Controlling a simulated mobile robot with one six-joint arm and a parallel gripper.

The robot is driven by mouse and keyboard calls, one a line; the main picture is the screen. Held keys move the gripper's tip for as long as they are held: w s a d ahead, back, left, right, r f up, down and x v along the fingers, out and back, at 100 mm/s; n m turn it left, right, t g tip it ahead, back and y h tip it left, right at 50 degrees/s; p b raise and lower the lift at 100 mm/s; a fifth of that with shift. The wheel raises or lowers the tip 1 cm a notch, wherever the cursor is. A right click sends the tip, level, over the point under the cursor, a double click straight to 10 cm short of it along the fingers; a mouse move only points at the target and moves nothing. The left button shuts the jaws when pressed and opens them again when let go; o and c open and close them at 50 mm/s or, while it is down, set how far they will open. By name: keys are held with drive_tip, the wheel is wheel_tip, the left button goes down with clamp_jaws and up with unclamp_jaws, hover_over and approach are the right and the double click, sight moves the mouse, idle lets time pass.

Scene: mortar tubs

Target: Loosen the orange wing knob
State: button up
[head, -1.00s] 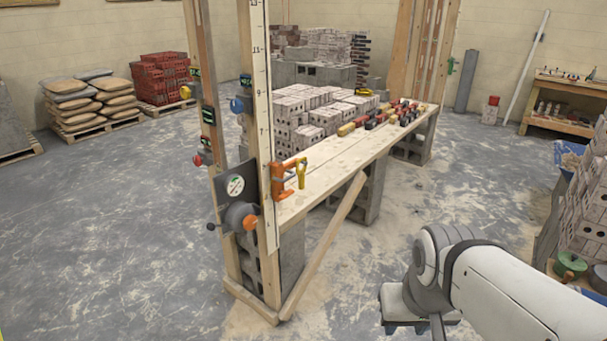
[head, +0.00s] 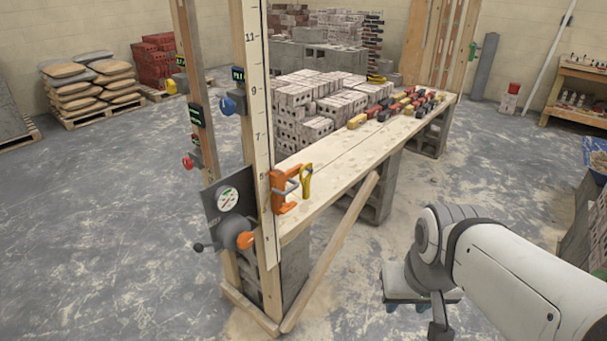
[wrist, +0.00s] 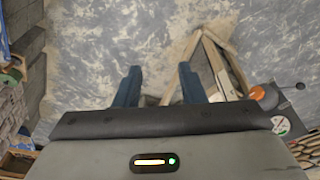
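In the head view, my gripper is at the lower right, pointing down and partly hidden behind my arm.
An orange clamp (head: 284,190) with a yellow part grips the plank bench (head: 345,145) beside the post. A slanting wooden brace (head: 332,250) runs to the floor. Blue and red knobs sit higher on the posts. Open floor lies between my gripper and the bench.

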drive_tip(key=shift+o, duration=0.2)
drive_tip(key=shift+a, duration=0.1)
drive_tip(key=shift+o, duration=0.8)
drive_tip(key=shift+w, duration=0.15)
drive_tip(key=w+a+f+m+t+b, duration=0.1)
drive_tip(key=w+f+m+t, duration=0.1)
drive_tip(key=w, duration=0.7)
drive_tip(key=w+a+f+m+t+b, duration=0.1)
drive_tip(key=w+a+f+m+t, duration=0.1)
drive_tip(key=w, duration=0.7)
drive_tip(key=m+t+y+b, duration=0.2)
drive_tip(key=m+t+y, duration=0.3)
drive_tip(key=t, duration=0.2)
approach(291, 209)
drive_tip(key=w+d+r, duration=0.1)
drive_tip(key=d+r, duration=0.1)
drive_tip(key=d, duration=0.4)
drive_tip(key=w+a+f+m+y, duration=0.1)
drive_tip(key=w+a, duration=0.1)
drive_tip(key=a, duration=0.1)
drive_tip(key=w+a+f+m+t+y, duration=0.1)
drive_tip(key=w+a+f, duration=0.1)
drive_tip(key=w+a, duration=0.1)
drive_tip(key=w+a+f+m+t+y, duration=0.1)
drive_tip(key=w+a+f+y, duration=0.1)
drive_tip(key=w+a, duration=0.1)
drive_tip(key=shift+w+a, duration=0.1)
drive_tip(key=shift+a, duration=0.2)
